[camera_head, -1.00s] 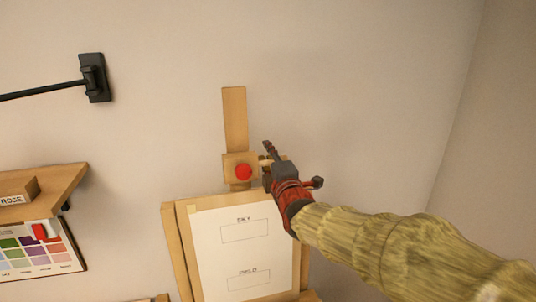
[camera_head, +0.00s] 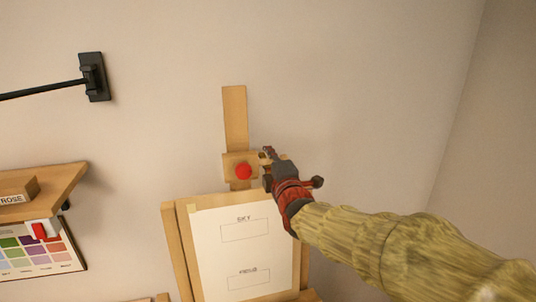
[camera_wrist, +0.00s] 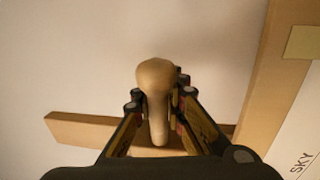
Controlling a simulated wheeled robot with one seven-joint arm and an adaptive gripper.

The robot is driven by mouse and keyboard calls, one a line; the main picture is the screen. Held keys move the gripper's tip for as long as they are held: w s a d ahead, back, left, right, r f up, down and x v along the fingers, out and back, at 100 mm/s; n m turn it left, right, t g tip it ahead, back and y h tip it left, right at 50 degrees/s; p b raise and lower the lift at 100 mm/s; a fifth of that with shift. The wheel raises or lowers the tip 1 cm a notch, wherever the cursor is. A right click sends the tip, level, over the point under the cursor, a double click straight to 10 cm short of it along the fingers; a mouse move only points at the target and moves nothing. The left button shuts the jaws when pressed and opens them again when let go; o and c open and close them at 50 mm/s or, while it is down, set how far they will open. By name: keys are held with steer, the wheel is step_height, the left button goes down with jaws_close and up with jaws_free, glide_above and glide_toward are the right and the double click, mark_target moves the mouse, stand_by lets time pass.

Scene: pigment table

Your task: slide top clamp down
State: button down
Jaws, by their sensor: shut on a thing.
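The top clamp (camera_head: 232,169) is a wooden block with a red round knob (camera_head: 243,171) on its front. It sits on the easel's upright wooden mast (camera_head: 235,120), a little above the top edge of the board. My gripper (camera_head: 267,160) is at the clamp's right side. In the wrist view, my gripper (camera_wrist: 160,125) is shut on a rounded wooden handle (camera_wrist: 156,78), which stands between its two fingers. The handle is mostly hidden by my gripper in the head view.
A white sheet (camera_head: 238,255) with labelled boxes is on the easel board (camera_head: 177,250) below the clamp. A wooden shelf (camera_head: 60,182) and a colour chart (camera_head: 40,258) are at the left. A black wall bracket (camera_head: 95,77) is at upper left. The wall right of the mast is clear.

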steer(key=shift+r, duration=0.1)
steer(key=f+b, duration=0.1)
steer(key=b, duration=0.1)
steer(key=f+b, duration=0.1)
steer(key=f, duration=0.1)
steer(key=f+b, duration=0.2)
steer(key=shift+s+f+b, duration=0.1)
steer(key=shift+s+b, duration=0.15)
steer(key=shift+b, duration=0.05)
steer(key=c, duration=2)
jaws_free()
steer(key=shift+d, duration=0.1)
steer(key=shift+o, duration=0.4)
steer(key=shift+r, duration=0.2)
